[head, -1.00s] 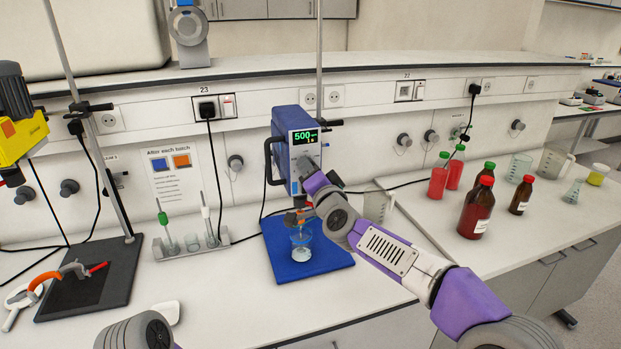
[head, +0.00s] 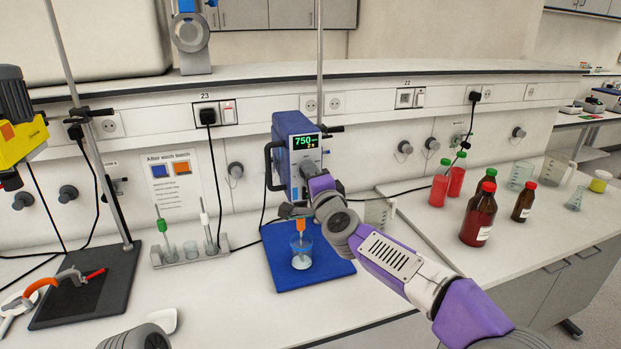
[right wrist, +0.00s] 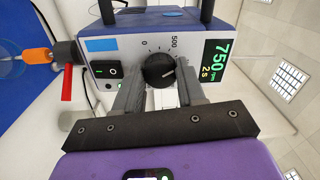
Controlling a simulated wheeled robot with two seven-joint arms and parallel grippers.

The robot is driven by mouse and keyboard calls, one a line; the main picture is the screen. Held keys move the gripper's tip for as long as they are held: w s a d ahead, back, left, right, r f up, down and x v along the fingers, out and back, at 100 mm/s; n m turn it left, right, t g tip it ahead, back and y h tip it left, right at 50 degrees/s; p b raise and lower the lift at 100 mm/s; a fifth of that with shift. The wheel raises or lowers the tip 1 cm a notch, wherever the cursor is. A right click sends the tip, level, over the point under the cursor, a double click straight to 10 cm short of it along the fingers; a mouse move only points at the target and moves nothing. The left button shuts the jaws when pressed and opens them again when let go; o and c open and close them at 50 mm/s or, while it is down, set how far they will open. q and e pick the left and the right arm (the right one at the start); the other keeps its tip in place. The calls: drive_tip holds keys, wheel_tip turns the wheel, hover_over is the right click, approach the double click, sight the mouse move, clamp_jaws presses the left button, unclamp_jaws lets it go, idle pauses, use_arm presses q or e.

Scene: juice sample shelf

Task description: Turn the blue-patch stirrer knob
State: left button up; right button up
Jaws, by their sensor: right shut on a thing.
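The blue stirrer (head: 289,148) stands over a blue base plate (head: 318,268); its display reads 750. In the right wrist view its white front (right wrist: 127,50) carries a blue patch (right wrist: 101,44), a green-lit switch (right wrist: 108,71) and a black knob (right wrist: 159,70). The dial beside the knob is marked 0 and 500. My right gripper (right wrist: 158,88) is shut on the black knob, one grey finger on each side. In the head view my right gripper (head: 306,168) is at the stirrer's front, its fingertips hard to make out.
Red bottles (head: 438,187) and brown bottles (head: 478,216) stand to the right. The bench front between them is mostly clear.

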drive_tip(key=o, duration=1.1)
drive_tip(key=shift+c, duration=0.2)
drive_tip(key=b+v, duration=0.1)
drive_tip(key=v, duration=0.6)
drive_tip(key=shift+s+b, duration=0.25)
drive_tip(key=shift+b, duration=0.1)
drive_tip(key=shift+d, duration=0.1)
